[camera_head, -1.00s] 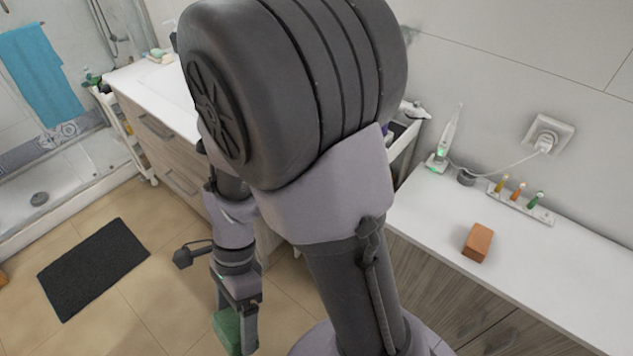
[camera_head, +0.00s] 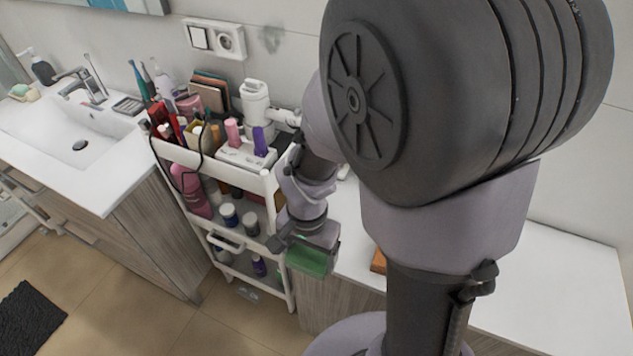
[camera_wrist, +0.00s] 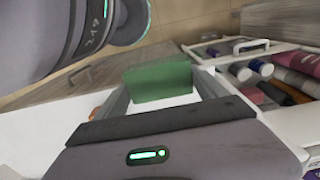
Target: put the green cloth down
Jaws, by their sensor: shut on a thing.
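The green cloth (camera_head: 310,260) is a folded block held in my gripper (camera_head: 312,250), beside the right side of the cart and near the counter's front edge. In the wrist view the cloth (camera_wrist: 158,82) spans between the two fingers of my gripper (camera_wrist: 160,92), which are shut on it. A white surface shows behind and below it there. I cannot tell from these views how high the cloth is above the counter, and it does not clearly rest on anything.
The white cosmetics cart (camera_head: 268,186) stands left of my gripper with bottles on several shelves. The white counter (camera_head: 560,268) lies to the right, with an orange-brown block (camera_head: 378,262) partly hidden by my arm. A sink (camera_head: 75,140) is at the left.

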